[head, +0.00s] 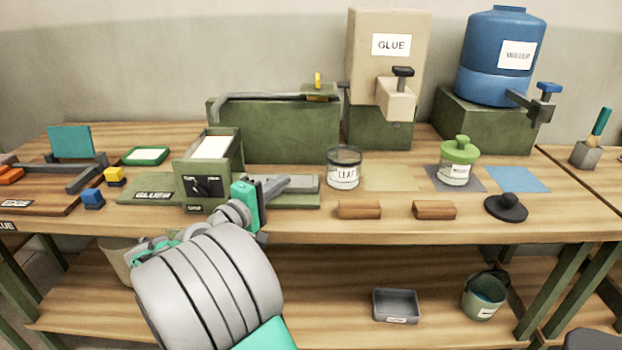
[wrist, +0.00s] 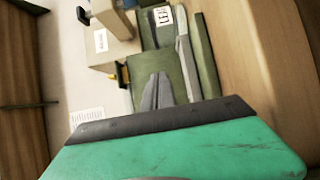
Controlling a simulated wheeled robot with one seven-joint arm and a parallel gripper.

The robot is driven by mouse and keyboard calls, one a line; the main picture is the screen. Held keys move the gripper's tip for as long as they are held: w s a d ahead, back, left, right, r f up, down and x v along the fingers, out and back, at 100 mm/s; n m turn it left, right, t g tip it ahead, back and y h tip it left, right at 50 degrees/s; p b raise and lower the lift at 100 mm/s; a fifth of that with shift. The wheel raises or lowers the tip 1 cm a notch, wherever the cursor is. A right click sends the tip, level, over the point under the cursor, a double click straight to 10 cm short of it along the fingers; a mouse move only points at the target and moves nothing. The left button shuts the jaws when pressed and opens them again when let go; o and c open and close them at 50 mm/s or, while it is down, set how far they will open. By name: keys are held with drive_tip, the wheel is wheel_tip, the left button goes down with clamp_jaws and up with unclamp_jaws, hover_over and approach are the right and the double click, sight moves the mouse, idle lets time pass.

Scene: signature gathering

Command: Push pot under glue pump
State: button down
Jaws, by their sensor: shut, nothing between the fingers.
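The clear pot labelled LEAF (head: 344,168) stands upright on the table, with a dark rim. The beige glue pump (head: 388,52) stands behind it and to its right, with a spout block (head: 396,98) and black knob overhanging the table. A plain yellowish mat (head: 390,178) lies in front of the pump, right of the pot. My gripper (head: 288,183) is shut and empty, left of the pot and apart from it. Its grey fingers (wrist: 157,92) also show in the wrist view; I cannot make out the pot there.
A green machine with a white pad (head: 209,176) stands left of my gripper. Two wooden blocks (head: 359,209) (head: 434,210) lie along the front. A green-lidded jar (head: 459,161) stands farther right on a grey mat, near the blue water tank (head: 494,60). The yellowish mat is clear.

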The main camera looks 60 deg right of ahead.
sight(307, 180)
drive_tip(key=d, duration=0.3)
drive_tip(key=s+d, duration=0.1)
drive_tip(key=d, duration=0.6)
drive_tip(key=shift+s+d+f, duration=0.25)
drive_tip(key=shift+d+f, duration=0.1)
drive_tip(key=s+d, duration=0.2)
drive_tip(key=shift+s, duration=0.35)
drive_tip(key=shift+r, duration=0.1)
